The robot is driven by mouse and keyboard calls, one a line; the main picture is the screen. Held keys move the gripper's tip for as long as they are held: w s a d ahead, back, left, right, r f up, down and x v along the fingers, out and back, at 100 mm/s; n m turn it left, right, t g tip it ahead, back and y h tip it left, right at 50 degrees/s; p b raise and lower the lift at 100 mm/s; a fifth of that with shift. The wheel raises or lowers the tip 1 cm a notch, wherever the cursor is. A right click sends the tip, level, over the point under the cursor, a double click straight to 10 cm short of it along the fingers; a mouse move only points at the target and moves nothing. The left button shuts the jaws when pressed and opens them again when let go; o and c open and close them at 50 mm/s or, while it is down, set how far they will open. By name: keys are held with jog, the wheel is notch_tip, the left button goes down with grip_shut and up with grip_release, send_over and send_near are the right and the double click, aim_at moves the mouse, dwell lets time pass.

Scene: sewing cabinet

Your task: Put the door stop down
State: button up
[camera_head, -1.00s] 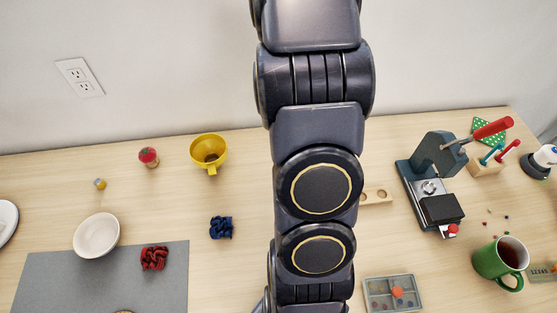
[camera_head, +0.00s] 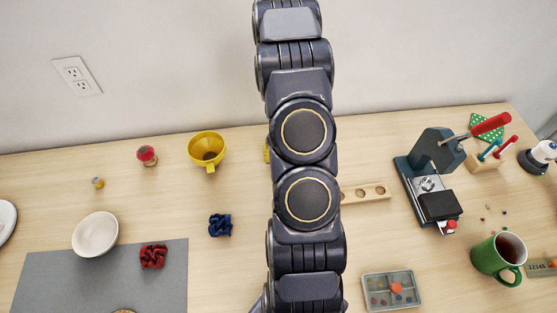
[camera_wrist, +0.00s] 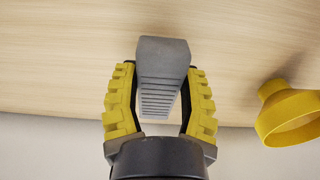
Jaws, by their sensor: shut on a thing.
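The door stop (camera_wrist: 162,62) is a grey wedge with a ribbed face, seen in the wrist view. My gripper (camera_wrist: 160,82), with yellow ridged fingers, is shut on it, one finger on each side. Its far end points away from my wrist over the wooden tabletop (camera_wrist: 60,60). I cannot tell whether it touches the table. In the head view my arm hides the door stop and most of the gripper; a small yellow patch shows at the arm's left edge.
A yellow funnel-like cup (camera_head: 207,148) stands left of my arm, close to the gripper in the wrist view (camera_wrist: 288,115). A blue knotted bundle (camera_head: 220,225) lies nearer. A wooden block with holes (camera_head: 365,194) and a lever press (camera_head: 436,170) are to the right.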

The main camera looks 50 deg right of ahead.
jog(key=shift+f, duration=1.45)
jog(key=shift+f, duration=0.15)
jog(key=o, duration=1)
